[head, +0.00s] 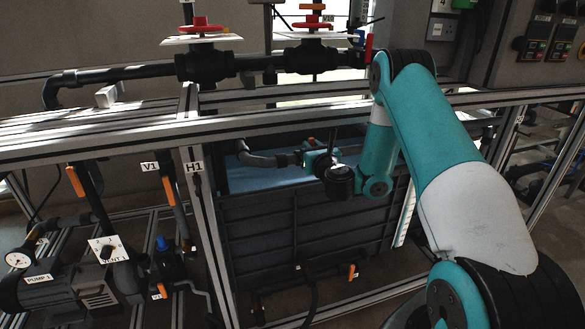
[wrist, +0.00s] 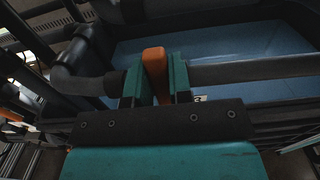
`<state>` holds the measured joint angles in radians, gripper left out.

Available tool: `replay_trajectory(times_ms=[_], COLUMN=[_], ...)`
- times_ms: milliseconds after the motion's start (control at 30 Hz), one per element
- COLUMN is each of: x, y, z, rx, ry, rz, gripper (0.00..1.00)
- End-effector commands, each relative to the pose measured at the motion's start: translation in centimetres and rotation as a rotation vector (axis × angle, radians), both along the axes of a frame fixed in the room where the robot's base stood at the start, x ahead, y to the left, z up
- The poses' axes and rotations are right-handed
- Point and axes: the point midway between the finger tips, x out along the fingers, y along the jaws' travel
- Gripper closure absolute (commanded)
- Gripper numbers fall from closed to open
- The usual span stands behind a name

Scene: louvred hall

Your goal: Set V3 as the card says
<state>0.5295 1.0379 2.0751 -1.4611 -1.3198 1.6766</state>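My gripper (head: 312,157) is over the blue tank behind the front rail, by a dark horizontal pipe. In the wrist view, its two teal fingers (wrist: 160,82) stand either side of an orange lever handle (wrist: 154,68). The fingers are close to the handle, but I cannot tell whether both press on it. No V3 label is legible, and I cannot make out the card in either view.
Labels V1 (head: 149,167) and H1 (head: 194,167) are left of the tank (head: 290,235). A pump (head: 70,290), a gauge (head: 18,260) and a dial plate (head: 108,250) are lower left. Red-wheeled valves (head: 208,62) stand above. The metal rail (head: 90,155) runs across in front.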

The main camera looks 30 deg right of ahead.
Motion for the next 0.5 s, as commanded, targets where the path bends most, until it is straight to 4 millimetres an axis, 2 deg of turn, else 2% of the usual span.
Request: replay_trajectory(times_ms=[33,100,133,500], x=[-0.07,-0.05,-0.04,-0.43], y=[-0.02,0.00,0.01,0.15], z=[-0.25,-0.22,-0.20,-0.50], rx=[-0.001,-0.001,-0.001,-0.004], ry=[0.004,0.004,0.003,0.001], rz=[-0.002,-0.001,-0.001,0.000], gripper=[0.70,0.54,0.51,0.51])
